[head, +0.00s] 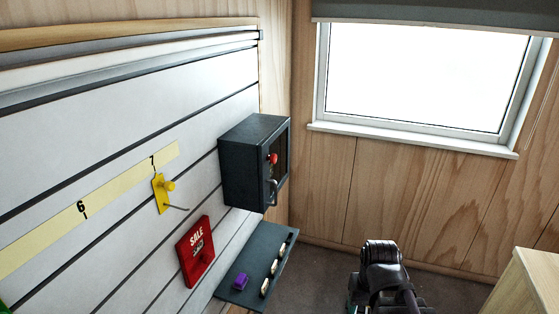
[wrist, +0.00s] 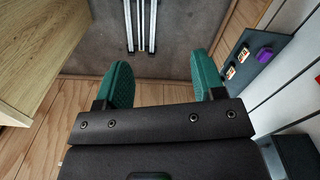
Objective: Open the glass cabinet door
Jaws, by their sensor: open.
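The dark cabinet (head: 245,165) is mounted on the slatted white wall in the head view. Its glass door (head: 281,150) is on the right-facing side, seen at a steep angle, and looks closed. A silver handle (head: 272,190) and a red knob (head: 272,159) are on that side. My gripper (wrist: 160,68) shows in the wrist view with its two green fingers wide apart and nothing between them. In the head view my dark arm is at the lower right, well apart from the cabinet, and hides most of the gripper.
A dark shelf (head: 245,285) below the cabinet holds a purple item (head: 241,281) and several small pieces. A red sale sign (head: 196,250) and a yellow tag (head: 160,195) on a hook are on the wall. A wooden unit (head: 525,285) stands at the right.

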